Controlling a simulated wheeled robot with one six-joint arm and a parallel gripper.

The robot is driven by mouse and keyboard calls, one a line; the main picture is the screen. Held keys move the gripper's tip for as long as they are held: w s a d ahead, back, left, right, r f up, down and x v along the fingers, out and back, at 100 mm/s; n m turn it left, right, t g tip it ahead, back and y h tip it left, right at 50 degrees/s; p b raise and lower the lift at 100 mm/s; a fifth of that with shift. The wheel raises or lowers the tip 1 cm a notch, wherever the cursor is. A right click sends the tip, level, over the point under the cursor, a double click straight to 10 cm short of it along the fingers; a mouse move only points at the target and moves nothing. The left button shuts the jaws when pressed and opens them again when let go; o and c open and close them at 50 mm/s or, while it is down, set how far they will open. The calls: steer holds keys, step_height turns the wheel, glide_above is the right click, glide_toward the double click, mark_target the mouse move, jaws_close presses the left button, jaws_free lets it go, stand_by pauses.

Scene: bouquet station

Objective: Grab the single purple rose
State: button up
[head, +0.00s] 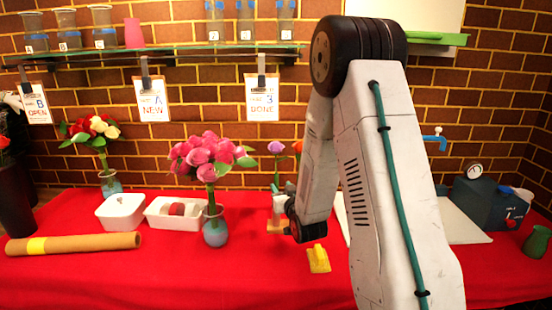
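A single purple rose (276,147) stands upright at the back middle of the table, left of my arm. Its thin green stem runs down toward a small pale holder (278,208). An orange bloom (297,147) is close on its right, beside my arm. My gripper (287,203) is low, below the purple bloom and beside the holder. My own wrist hides most of the fingers, so I cannot see whether they are open or touching the stem or holder.
A vase of pink roses (214,231) stands to the left, near two white trays (165,222). A cardboard tube (72,244) lies at the front left. A yellow object (318,259) lies just in front of my gripper. The red table's (265,275) front middle is mostly clear.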

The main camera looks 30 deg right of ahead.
mark_target(277, 179)
steer(key=x, duration=0.7)
steer(key=shift+w+d, duration=0.25)
steer(key=shift+w, duration=0.1)
jaws_close()
